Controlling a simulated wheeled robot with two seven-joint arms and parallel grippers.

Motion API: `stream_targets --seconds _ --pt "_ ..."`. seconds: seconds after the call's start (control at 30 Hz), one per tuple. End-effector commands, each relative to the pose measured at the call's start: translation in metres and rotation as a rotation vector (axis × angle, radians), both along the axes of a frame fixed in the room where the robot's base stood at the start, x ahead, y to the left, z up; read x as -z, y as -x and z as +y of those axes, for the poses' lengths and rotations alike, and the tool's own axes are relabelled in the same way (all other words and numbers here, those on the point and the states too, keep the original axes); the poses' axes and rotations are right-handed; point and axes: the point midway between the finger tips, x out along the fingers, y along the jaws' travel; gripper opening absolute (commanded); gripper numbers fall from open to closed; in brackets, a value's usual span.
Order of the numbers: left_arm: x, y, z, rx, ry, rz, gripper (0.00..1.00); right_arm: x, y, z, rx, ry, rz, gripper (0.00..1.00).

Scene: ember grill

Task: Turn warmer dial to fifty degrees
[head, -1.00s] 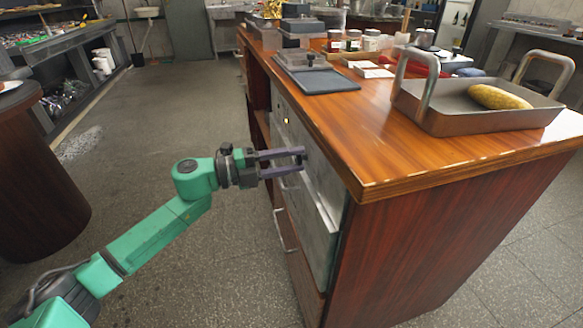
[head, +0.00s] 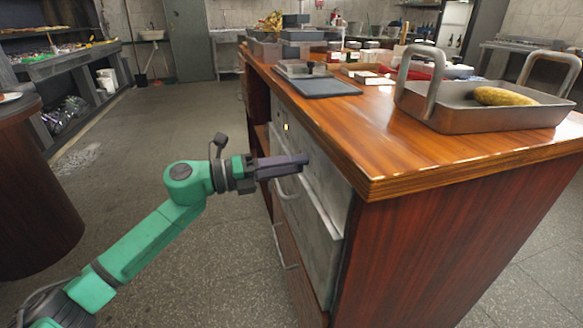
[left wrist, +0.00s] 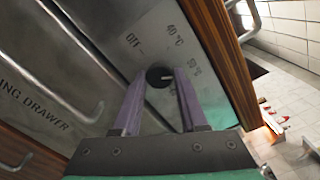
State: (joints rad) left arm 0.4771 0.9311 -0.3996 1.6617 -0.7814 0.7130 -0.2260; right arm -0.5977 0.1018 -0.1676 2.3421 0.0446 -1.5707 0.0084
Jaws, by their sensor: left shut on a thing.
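The warmer dial (left wrist: 157,76) is a dark round knob on the steel front panel, between my fingertips in the left wrist view. A pale mark on it points right, roughly toward the 50 °C label (left wrist: 194,67); I cannot tell the exact alignment. The OFF label (left wrist: 133,40) and the 40 °C label (left wrist: 175,36) lie above it. My left gripper (left wrist: 159,80) is shut on the dial. My right gripper is out of view.
The warming drawer handle (left wrist: 75,95) is close to my left gripper in the wrist view. The wooden counter (head: 440,165) overhangs the panel. A metal pan (head: 490,115) with a yellow-brown item stands on it. Open floor (head: 215,255) lies left of the cabinet.

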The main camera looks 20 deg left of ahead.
Motion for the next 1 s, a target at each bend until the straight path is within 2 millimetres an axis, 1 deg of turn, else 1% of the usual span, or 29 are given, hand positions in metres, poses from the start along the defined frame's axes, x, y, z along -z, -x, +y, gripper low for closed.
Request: stream_targets --seconds 0.3,0.33,0.37,0.4,0.67,0.77,0.87,0.93,1.0 --pt "0.002 0.001 -0.001 0.004 -0.003 0.004 0.0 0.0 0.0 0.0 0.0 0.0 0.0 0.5" --pt "0.002 0.001 -0.001 0.004 -0.003 0.004 0.54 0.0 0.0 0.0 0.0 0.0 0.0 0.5" --pt "0.002 0.001 -0.001 0.003 -0.003 0.004 0.65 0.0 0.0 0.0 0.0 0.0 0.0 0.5" --pt "0.002 0.001 -0.001 0.004 -0.002 0.003 0.7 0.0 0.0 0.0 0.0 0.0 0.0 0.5" --pt "0.001 0.0 0.0 0.002 0.0 0.002 0.7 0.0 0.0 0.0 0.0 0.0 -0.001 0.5" --pt "0.002 0.002 0.003 0.0 0.0 0.004 0.7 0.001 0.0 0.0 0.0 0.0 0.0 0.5" --pt "0.004 0.008 0.013 -0.001 -0.001 0.006 0.7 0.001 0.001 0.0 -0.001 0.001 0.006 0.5" --pt "0.005 0.016 0.025 0.0 -0.004 0.007 0.7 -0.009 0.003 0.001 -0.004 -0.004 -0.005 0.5" --pt "0.006 0.025 0.04 -0.001 -0.003 0.009 0.7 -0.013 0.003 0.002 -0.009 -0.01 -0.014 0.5"
